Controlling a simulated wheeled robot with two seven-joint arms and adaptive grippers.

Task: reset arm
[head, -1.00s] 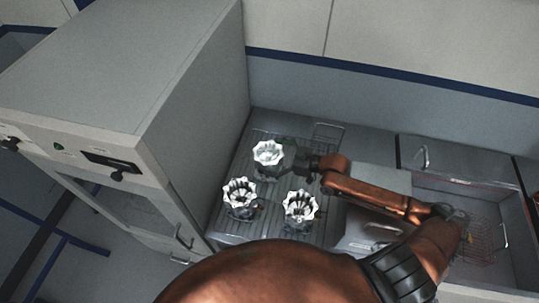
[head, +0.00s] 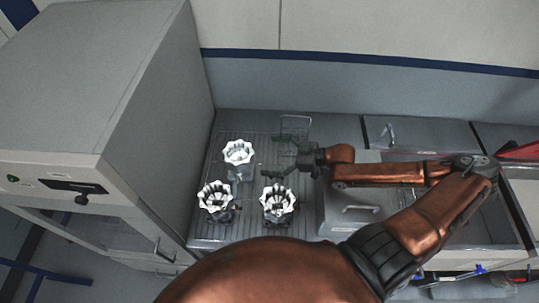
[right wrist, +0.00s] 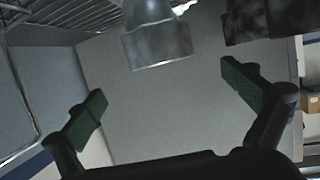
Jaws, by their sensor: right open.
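My right gripper (head: 283,169) is open and empty, level with the housings and just right of the back one in the head view. Its two green-padded fingers stand wide apart in the right wrist view (right wrist: 165,95). Three silvery machined housings with scalloped rims stand on the wire rack: one at the back (head: 238,153), one front left (head: 216,198) and one front right (head: 278,202). In the right wrist view a grey cylindrical housing part (right wrist: 157,46) shows beyond the fingers, with a gap between. My left gripper is not in view.
The wire rack (head: 262,145) has a raised handle at the back. A large grey cabinet (head: 90,70) stands close on the left. A lidded grey box with a handle (head: 345,212) is under my right arm. A wall (head: 300,85) closes the back.

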